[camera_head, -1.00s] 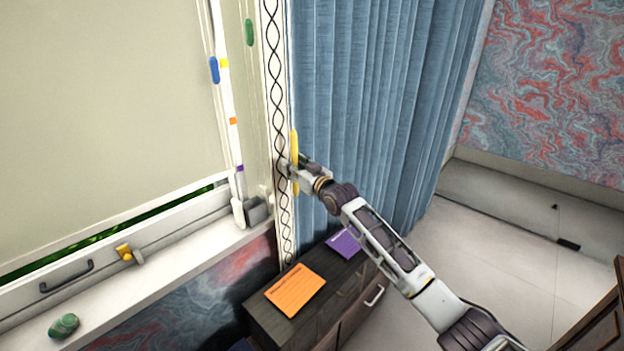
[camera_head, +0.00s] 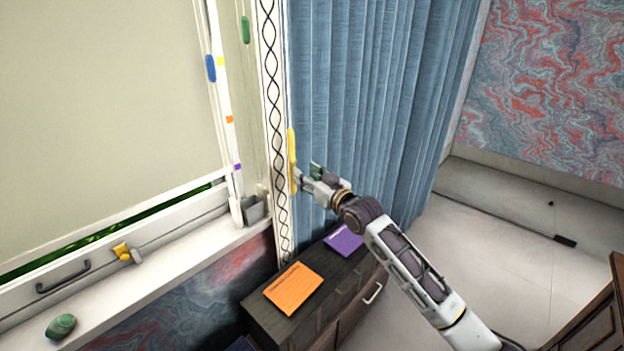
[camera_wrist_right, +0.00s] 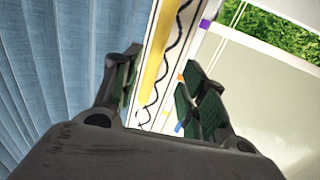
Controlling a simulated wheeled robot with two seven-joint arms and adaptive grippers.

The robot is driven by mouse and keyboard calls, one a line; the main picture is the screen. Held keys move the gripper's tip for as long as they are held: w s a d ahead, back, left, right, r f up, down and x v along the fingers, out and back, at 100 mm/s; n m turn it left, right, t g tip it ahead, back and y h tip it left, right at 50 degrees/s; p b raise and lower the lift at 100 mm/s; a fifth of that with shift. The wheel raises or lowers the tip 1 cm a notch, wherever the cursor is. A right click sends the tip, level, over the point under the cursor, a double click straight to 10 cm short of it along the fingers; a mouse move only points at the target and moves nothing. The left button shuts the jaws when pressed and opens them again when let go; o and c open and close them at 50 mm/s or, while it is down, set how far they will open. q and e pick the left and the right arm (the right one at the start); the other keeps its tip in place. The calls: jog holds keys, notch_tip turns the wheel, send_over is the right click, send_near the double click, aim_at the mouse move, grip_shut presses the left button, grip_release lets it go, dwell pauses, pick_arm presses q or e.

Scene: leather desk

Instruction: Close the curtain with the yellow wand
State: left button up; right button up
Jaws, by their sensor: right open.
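The yellow wand (camera_head: 292,150) hangs upright beside the blue curtain's left edge. The blue curtain (camera_head: 370,90) is gathered in folds right of the window. My right gripper (camera_head: 306,178) is open just right of the wand's lower part. In the right wrist view, the wand (camera_wrist_right: 160,45) shows beyond and between the spread fingers (camera_wrist_right: 162,88), with no finger closed on it. The curtain also fills the left of that view (camera_wrist_right: 55,60). My left gripper is out of view.
A dark cabinet (camera_head: 335,286) with an orange card (camera_head: 293,288) and a purple card (camera_head: 343,239) stands below the gripper. The window sill (camera_head: 150,275) holds a green stone (camera_head: 60,327). A patterned strip (camera_head: 273,100) runs beside the wand. Open floor lies right.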

jog(key=shift+v, duration=1)
